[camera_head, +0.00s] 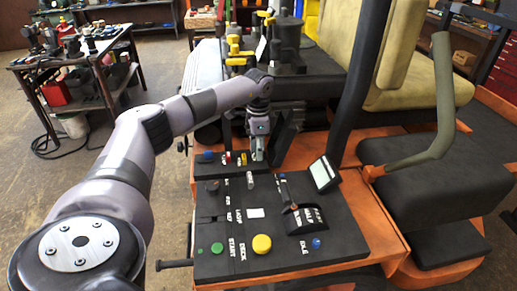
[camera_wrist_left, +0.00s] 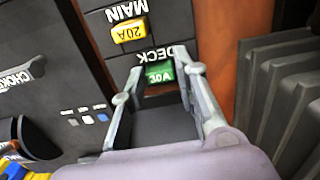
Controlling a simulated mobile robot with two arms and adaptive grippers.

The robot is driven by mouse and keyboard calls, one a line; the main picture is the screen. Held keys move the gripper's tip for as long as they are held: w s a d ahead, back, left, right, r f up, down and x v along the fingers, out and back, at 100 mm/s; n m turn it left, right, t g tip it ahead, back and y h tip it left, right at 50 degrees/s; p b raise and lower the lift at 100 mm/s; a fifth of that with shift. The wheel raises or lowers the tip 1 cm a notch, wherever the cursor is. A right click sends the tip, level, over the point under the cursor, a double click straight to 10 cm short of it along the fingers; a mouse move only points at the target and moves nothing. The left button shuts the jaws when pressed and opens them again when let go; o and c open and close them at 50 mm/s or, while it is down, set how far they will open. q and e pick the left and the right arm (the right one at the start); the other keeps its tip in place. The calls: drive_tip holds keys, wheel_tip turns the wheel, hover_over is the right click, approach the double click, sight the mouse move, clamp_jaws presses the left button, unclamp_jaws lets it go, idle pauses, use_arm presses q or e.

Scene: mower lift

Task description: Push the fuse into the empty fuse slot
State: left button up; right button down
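A green fuse (camera_wrist_left: 160,73) marked 30A sits at the panel position labelled DECK in the left wrist view. My left gripper (camera_wrist_left: 160,66) points at the panel with its two fingers apart, one on each side of the green fuse. Narrow dark gaps seem to show between the fuse and the fingers. How deep the fuse sits is hard to tell. In the head view the left gripper (camera_head: 257,150) is low over the right end of the fuse row and hides the green fuse. My right gripper is out of view. No empty slot shows clearly.
A yellow 20A fuse (camera_wrist_left: 130,33) sits under MAIN beside the green one. The control panel (camera_head: 280,215) with levers, buttons and a small screen (camera_head: 323,173) lies in front. Ribbed black parts (camera_wrist_left: 282,100) stand close to the right finger. The mower seat (camera_head: 435,175) is at right.

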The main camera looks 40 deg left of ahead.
use_arm(q)
drive_tip(key=o, duration=0.4)
drive_tip(key=shift+r, duration=0.1)
wheel_tip(320, 180, up, 12)
drive_tip(key=shift+f, duration=0.1)
idle(0.4)
idle(0.4)
